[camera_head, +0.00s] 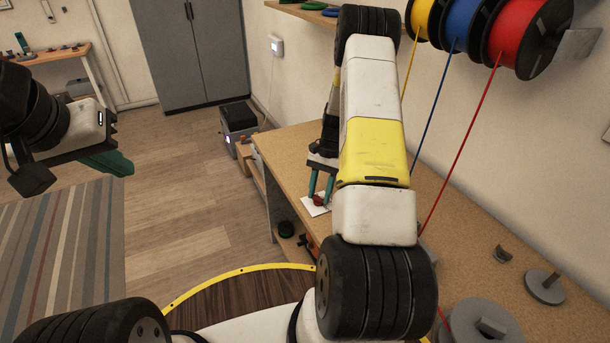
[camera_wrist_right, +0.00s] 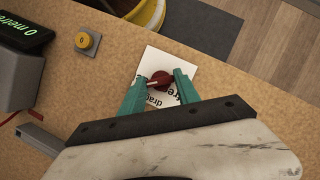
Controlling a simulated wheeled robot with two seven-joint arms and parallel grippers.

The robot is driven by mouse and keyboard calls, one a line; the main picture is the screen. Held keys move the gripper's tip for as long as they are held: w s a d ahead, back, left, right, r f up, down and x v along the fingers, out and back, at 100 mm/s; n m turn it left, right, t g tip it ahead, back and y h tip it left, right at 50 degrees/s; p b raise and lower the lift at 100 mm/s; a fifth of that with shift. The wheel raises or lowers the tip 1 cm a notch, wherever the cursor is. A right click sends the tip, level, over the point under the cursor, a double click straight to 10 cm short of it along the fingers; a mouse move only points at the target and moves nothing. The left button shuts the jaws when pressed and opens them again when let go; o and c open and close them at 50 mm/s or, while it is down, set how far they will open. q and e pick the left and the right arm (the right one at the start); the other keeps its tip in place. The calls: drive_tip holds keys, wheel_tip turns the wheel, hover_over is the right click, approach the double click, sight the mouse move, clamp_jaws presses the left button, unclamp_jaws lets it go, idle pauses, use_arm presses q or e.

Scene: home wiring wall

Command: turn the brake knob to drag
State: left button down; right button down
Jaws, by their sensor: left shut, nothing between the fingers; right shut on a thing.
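The brake knob (camera_wrist_right: 160,82) is a dark red knob with a pale pointer line, on a white printed label (camera_wrist_right: 183,65) on the workbench. Part of the label text, including "drag", shows in the right wrist view, and the pointer is toward the left. My right gripper (camera_wrist_right: 158,86) has its teal fingers shut on the knob, one on each side. In the head view the knob (camera_head: 319,201) is small, between the right fingertips (camera_head: 321,192). My left gripper (camera_head: 118,163) is shut and empty, over the floor at the left.
Yellow, blue and red spools (camera_head: 517,35) hang on the wall, with strands running down to the bench. Grey parts (camera_head: 545,286) lie at the right.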

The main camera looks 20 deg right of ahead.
drive_tip(key=n+h, duration=0.1)
drive_tip(key=n, duration=0.1)
drive_tip(key=n+g+h, duration=0.1)
drive_tip(key=n, duration=0.2)
drive_tip(key=shift+w+a+n, duration=0.15)
drive_tip(key=shift+n, duration=0.15)
drive_tip(key=n+h, duration=0.1)
drive_tip(key=n, duration=0.3)
drive_tip(key=shift+n+h, duration=0.4)
drive_tip(key=c, duration=0.9)
unclamp_jaws()
drive_tip(key=shift+a, duration=0.1)
drive_tip(key=shift+v, duration=3.95)
